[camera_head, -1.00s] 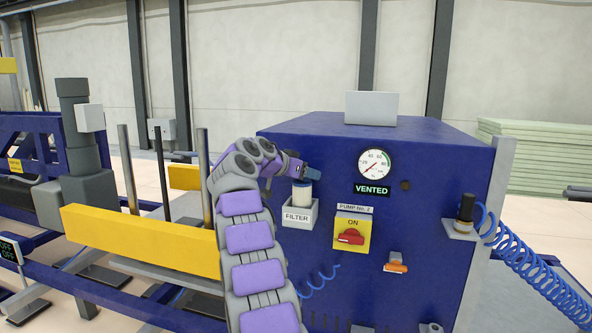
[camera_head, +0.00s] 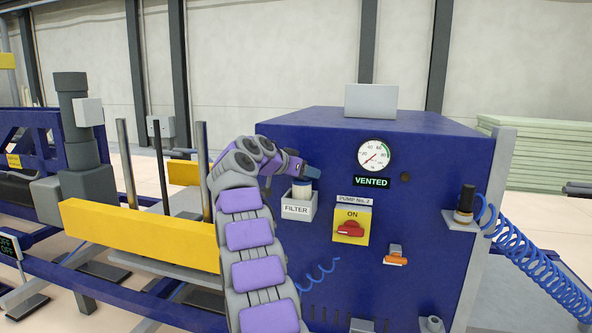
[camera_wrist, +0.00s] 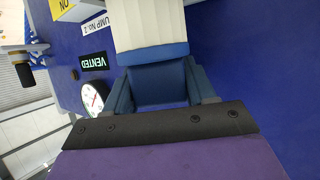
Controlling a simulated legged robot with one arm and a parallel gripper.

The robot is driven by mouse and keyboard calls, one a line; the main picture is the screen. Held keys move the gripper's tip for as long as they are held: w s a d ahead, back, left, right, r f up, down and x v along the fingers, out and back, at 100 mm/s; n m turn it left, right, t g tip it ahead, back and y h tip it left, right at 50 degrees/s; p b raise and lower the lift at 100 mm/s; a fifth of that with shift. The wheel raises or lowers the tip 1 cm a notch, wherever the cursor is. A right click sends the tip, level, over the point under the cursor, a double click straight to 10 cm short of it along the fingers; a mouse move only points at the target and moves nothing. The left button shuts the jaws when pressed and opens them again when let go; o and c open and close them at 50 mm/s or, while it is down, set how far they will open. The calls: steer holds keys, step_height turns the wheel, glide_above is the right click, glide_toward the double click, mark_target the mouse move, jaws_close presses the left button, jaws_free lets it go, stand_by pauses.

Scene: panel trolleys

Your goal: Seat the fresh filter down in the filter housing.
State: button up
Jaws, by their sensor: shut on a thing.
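The fresh filter (camera_head: 301,191) is a white cylinder with a blue cap. Its lower part sits inside the open box of the filter housing (camera_head: 297,209), which is labelled FILTER on the blue cabinet front. My gripper (camera_head: 307,172) is above the housing, shut on the filter's blue top. In the wrist view the pleated white filter body (camera_wrist: 149,22) extends away from the gripper jaws (camera_wrist: 160,88), which hold its blue cap. The filter's bottom is hidden by the housing wall, so I cannot tell whether it touches the floor of the housing.
On the cabinet are a gauge (camera_head: 374,155), a VENTED display (camera_head: 371,182), a red switch (camera_head: 350,228) on a yellow plate and an orange-handled valve (camera_head: 395,258). A yellow beam (camera_head: 140,234) lies left of my arm. A coiled blue hose (camera_head: 540,270) hangs at right.

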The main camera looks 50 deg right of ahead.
steer(key=shift+d+f+p, duration=0.2)
steer(key=shift+f+p, duration=0.1)
steer(key=shift+f, duration=0.4)
steer(key=shift+d+f+p, duration=0.15)
steer(key=shift+f+p, duration=0.15)
steer(key=shift+f, duration=0.75)
steer(key=o, duration=1.4)
steer(key=shift+y, duration=0.3)
steer(key=shift+w+a+r, duration=0.25)
steer(key=shift+r, duration=0.25)
steer(key=shift+w+a+r, duration=0.2)
steer(key=shift+a+r, duration=0.05)
steer(key=shift+r, duration=0.25)
steer(key=shift+m+h, duration=0.6)
steer(key=r, duration=0.2)
steer(key=w+a+r, duration=0.2)
steer(key=r, duration=0.1)
steer(key=shift+w+r, duration=0.25)
steer(key=shift+r, duration=0.1)
steer(key=shift+o, duration=0.5)
steer(key=shift+w+a+r, duration=0.1)
steer(key=shift+w+a, duration=0.3)
steer(key=shift+w, duration=0.2)
steer(key=shift+w+a, duration=0.4)
steer(key=shift+w, duration=0.15)
steer(key=shift+s+a+r+g, duration=0.1)
steer(key=shift+s+a+g, duration=0.2)
steer(key=shift+s, duration=0.25)
